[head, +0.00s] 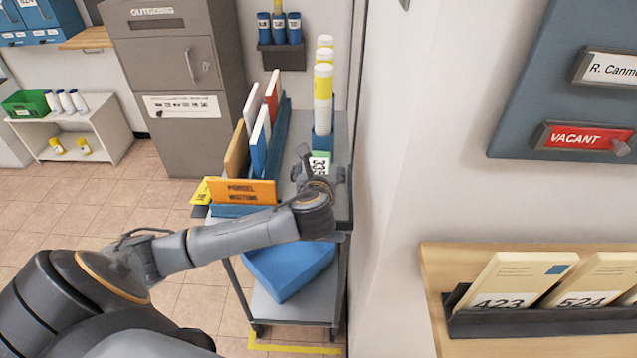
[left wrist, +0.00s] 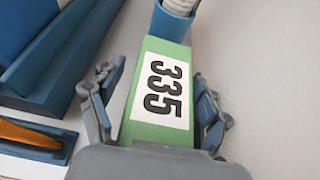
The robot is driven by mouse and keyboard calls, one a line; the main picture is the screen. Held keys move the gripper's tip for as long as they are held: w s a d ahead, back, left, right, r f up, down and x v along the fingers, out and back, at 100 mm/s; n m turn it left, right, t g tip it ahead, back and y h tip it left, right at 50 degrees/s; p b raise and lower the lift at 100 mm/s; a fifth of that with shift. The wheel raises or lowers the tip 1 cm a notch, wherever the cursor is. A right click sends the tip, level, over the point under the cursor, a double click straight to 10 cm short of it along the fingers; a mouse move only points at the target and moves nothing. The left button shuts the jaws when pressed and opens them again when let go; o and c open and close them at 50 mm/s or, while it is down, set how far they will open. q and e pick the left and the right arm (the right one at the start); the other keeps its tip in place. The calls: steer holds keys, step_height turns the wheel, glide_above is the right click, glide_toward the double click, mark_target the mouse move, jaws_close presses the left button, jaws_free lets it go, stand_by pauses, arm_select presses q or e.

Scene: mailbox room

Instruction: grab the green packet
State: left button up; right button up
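The green packet (left wrist: 183,56) bears a white label reading 335. In the left wrist view it lies between the two fingers of my left gripper (left wrist: 155,108), one finger on each side. Small gaps seem to show beside the packet, so the fingers look open around it; contact is hard to judge. In the head view the packet (head: 320,161) shows on the cart's top shelf, partly hidden by my left gripper (head: 320,174). My right gripper is in neither view.
The grey cart (head: 341,128) stands against the wall. Beside the packet are a blue rack (head: 279,130) with upright parcels, a blue holder (head: 322,141) with white and yellow tubes, and an orange sign (head: 243,192). Wall slots with numbered envelopes (head: 515,278) are at right.

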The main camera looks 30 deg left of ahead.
arm_select(q)
steer(key=c, duration=1.1)
